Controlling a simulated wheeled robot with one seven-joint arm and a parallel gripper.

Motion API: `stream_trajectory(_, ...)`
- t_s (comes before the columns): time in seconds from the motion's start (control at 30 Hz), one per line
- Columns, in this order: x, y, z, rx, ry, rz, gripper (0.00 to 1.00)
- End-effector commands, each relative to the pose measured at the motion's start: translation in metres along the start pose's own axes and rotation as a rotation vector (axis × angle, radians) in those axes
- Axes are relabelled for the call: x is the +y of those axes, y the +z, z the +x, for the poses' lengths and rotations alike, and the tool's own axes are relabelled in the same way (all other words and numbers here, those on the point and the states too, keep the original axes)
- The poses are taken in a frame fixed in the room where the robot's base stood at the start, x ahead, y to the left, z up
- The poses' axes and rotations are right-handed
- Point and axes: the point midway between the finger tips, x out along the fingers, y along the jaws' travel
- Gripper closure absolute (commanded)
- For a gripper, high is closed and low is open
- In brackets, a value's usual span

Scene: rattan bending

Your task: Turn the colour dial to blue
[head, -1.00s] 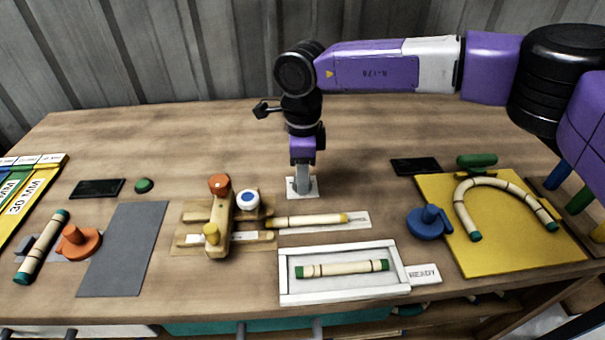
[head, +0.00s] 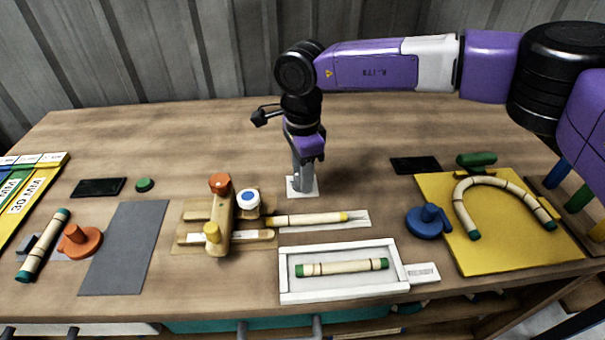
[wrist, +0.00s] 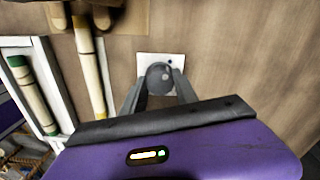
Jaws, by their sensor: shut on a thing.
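A small white plate (head: 301,188) lies on the table near the middle, and a round grey knob (wrist: 159,78) stands on it. I take this to be the dial. My gripper (wrist: 160,92) is shut on the knob from above, one finger on each side. In the head view my gripper (head: 303,178) hides most of the knob. A dark dot shows on the plate beside the knob in the wrist view. I cannot read any colour marks on the plate. A white round piece with a blue top (head: 248,199) sits on the wooden jig to the left.
The wooden jig (head: 192,240) stands left of the plate, with a cane stick (head: 310,219) in front. A white tray (head: 285,275) holds a green-ended stick. A blue clamp (head: 427,220) and yellow board (head: 510,258) lie right. The table behind the plate is clear.

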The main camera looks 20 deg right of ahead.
Motion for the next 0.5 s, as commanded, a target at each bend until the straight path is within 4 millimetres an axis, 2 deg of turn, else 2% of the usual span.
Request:
stream_trajectory(0.13, -0.0012, 0.0014, -0.0016, -0.004, -0.004, -0.001, 1.0)
stream_trajectory(0.17, -0.0012, 0.0014, -0.0016, -0.004, -0.004, 0.0, 0.61)
stream_trajectory(0.27, -0.001, 0.0012, -0.0014, -0.003, -0.004, 0.0, 0.43)
stream_trajectory(0.5, -0.0004, 0.0005, -0.0006, -0.001, -0.001, 0.001, 0.43)
